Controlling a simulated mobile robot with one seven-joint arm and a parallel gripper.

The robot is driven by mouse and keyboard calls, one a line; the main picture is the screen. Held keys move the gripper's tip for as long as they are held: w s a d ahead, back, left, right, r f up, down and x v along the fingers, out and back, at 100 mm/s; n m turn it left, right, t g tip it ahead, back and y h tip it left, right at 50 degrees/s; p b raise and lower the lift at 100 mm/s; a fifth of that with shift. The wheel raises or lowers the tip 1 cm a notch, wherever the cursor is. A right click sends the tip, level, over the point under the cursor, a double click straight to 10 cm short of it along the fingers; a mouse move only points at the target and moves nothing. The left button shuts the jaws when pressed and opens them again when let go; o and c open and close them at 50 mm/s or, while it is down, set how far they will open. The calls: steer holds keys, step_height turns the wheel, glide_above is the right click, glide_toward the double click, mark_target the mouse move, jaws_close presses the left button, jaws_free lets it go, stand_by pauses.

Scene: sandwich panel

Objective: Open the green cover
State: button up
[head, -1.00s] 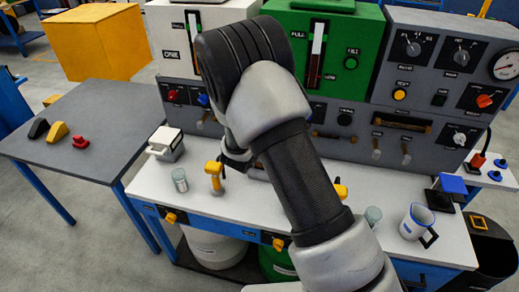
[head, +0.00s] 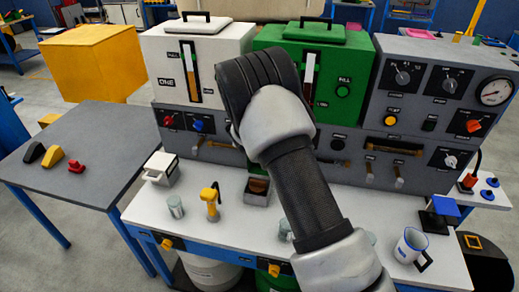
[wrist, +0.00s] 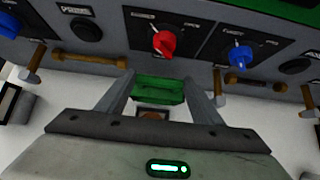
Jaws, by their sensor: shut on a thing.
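My gripper (wrist: 160,94) shows in the wrist view with its two fingers on either side of a green piece (wrist: 157,91), shut on it. I cannot tell what this piece belongs to. In the head view my arm hides the gripper. The green box (head: 357,60) stands on the panel at upper middle. Its green cover (head: 312,33), with a black handle on top, lies flat on it. My arm hides part of the box's front.
A white box (head: 205,45) stands left of the green one. In the wrist view a red knob (wrist: 163,42) and a blue knob (wrist: 240,57) are ahead. A small open bin (head: 257,197), a yellow-handled tool (head: 210,204) and a mug (head: 408,246) stand on the white counter (head: 330,200).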

steer(key=shift+w+d+r, duration=0.15)
steer(key=shift+w+r, duration=0.35)
steer(key=o, duration=1.5)
steer(key=shift+s+f, duration=0.1)
steer(key=shift+f, duration=0.05)
steer(key=shift+s, duration=0.15)
steer(key=v, duration=1.7)
